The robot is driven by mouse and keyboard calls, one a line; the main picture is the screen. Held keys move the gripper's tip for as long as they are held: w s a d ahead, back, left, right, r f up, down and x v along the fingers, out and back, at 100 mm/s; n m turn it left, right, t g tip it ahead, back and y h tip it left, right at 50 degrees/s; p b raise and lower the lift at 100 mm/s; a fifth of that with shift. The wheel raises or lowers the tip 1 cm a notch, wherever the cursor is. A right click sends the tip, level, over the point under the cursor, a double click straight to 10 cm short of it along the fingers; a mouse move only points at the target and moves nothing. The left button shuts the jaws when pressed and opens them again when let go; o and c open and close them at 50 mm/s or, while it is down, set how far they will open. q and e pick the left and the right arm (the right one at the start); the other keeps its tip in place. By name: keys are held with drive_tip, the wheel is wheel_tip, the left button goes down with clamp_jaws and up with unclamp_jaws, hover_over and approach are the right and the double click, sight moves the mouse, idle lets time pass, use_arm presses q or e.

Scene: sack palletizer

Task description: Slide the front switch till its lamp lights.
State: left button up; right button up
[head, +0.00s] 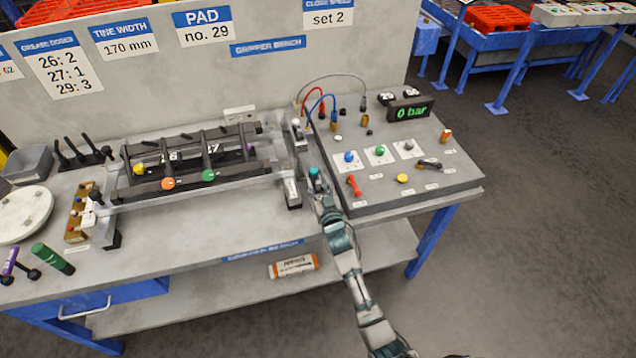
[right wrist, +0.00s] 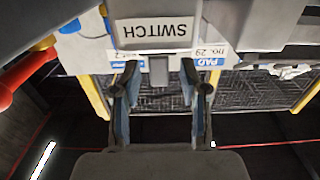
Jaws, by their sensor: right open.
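My right gripper (head: 318,186) is open, at the gap between the fixture and the control panel. In the right wrist view its two blue-padded fingers (right wrist: 158,85) are apart, reaching toward a plate labelled SWITCH (right wrist: 157,30), which appears upside down. A small grey part of the switch (right wrist: 158,68) seems to show between the fingertips; I cannot tell whether they touch it. In the head view a grey block with a pale label (head: 292,190) stands just left of the gripper. My gripper hides part of this area, and I cannot make out a lit lamp. My left gripper is out of view.
The control panel (head: 455,165) on the right carries several knobs, a red lever (head: 353,185) and a display reading 0 bar (head: 408,112). Red and blue hoses arch behind. The rail fixture (head: 230,181) with coloured knobs lies left. An orange-and-white tube (head: 293,266) lies on the lower shelf.

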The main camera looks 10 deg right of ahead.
drive_tip(key=shift+w, duration=0.45)
drive_tip(key=shift+c, duration=0.3)
